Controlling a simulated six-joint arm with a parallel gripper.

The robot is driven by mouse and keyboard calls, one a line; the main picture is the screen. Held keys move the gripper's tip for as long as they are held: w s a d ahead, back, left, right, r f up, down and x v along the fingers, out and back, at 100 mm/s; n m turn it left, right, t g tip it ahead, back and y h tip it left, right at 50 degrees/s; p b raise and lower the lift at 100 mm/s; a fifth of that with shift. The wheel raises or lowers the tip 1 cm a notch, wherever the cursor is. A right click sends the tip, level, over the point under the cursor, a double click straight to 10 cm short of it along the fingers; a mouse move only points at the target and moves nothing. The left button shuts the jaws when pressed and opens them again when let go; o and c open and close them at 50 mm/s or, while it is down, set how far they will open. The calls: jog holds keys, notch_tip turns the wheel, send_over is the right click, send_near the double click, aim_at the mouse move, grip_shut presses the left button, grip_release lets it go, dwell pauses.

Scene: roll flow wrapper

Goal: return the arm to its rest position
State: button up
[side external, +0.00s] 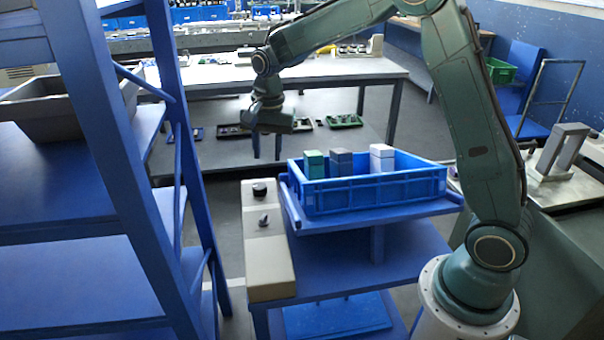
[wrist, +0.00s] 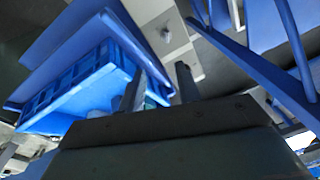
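My gripper (side external: 266,150) hangs in the air to the left of and above the blue crate, fingers pointing down. In the wrist view, its two dark fingers (wrist: 160,88) stand apart with nothing held between them. My arm arches from its base at the right over the crate to the gripper. The blue crate (side external: 375,195) sits on a blue stand and holds a green box (side external: 313,164), a grey box (side external: 341,162) and a white box (side external: 382,158), all upright. The crate also shows at the left of the wrist view (wrist: 75,95), its contents mostly hidden.
A pale control box (side external: 268,268) with a black knob and a switch stands beside the crate. A blue shelf unit (side external: 150,195) with a grey bin (side external: 62,108) rises at the left. A white-topped table (side external: 340,72) stands behind my gripper. Open floor lies between shelf and table.

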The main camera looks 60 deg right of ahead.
jog(key=s+a+r+n+t, duration=0.15)
jog(key=s+r+n, duration=0.35)
jog(key=s, duration=0.6)
jog(key=s+a+r+n+t, duration=0.15)
jog(key=s+r+n, duration=0.25)
jog(key=s+r, duration=0.55)
jog(key=s+f+n+t, duration=0.1)
jog(key=s+f+n, duration=0.2)
jog(key=s, duration=0.7)
jog(key=shift+a+f+t, duration=0.25)
jog(key=shift+t, duration=0.05)
